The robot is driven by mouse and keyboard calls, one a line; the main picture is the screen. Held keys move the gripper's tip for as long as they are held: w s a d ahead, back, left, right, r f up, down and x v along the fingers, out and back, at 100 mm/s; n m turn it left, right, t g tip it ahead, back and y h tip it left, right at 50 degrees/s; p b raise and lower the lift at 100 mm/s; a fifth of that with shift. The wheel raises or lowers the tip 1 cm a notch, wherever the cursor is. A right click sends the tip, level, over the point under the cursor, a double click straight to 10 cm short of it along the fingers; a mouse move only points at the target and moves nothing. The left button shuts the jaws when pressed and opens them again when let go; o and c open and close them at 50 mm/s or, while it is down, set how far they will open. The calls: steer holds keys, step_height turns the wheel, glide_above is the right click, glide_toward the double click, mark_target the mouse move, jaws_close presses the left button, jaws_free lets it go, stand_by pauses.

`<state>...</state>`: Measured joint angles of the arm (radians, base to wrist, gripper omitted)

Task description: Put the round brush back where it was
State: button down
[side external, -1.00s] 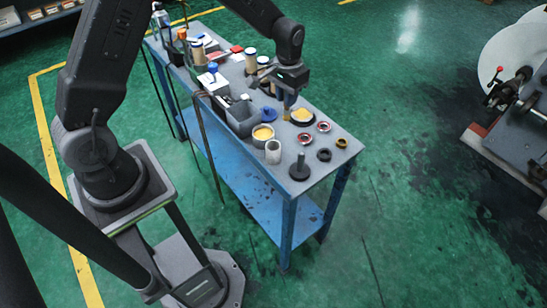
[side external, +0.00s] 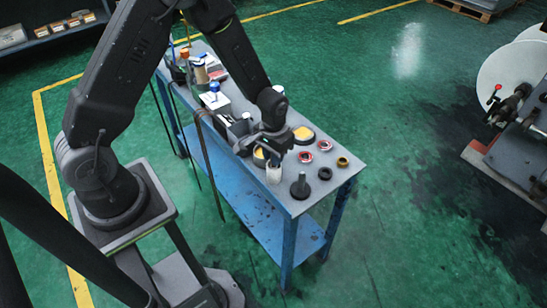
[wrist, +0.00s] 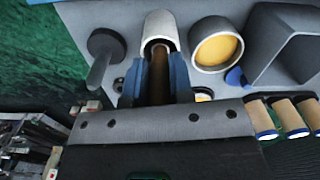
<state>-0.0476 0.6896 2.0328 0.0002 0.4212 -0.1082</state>
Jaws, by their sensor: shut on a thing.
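The round brush (wrist: 160,66) shows in the wrist view as a brown shaft between my blue fingertips. My gripper (wrist: 162,80) is shut on it. The far end of the brush lines up with the mouth of a white cylindrical cup (wrist: 160,27). I cannot tell whether the tip is inside the cup or just above it. In the side view my gripper (side external: 274,148) hangs right over the white cup (side external: 273,175) on the blue table (side external: 313,197). The brush is mostly hidden there.
A tub with yellow contents (wrist: 217,45) stands close beside the cup. A dark post on a round base (side external: 300,187) is on the other side. A yellow dish (side external: 303,134), red rings (side external: 306,157) and a gold ring (side external: 343,161) lie nearby. A grey bin (wrist: 290,45) is beyond the tub.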

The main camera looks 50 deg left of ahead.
steer(key=shift+f, duration=0.6)
steer(key=shift+f, duration=0.15)
steer(key=c, duration=1)
jaws_free()
step_height(320, 180, up, 12)
steer(key=shift+r, duration=0.15)
steer(key=s+d+r+m+t, duration=0.1)
steer(key=s+r+t, duration=0.4)
steer(key=s+r, duration=1.3)
steer(key=shift+d+r+m+t, duration=0.3)
steer(key=shift+d+r+m, duration=0.1)
steer(key=shift+d, duration=0.05)
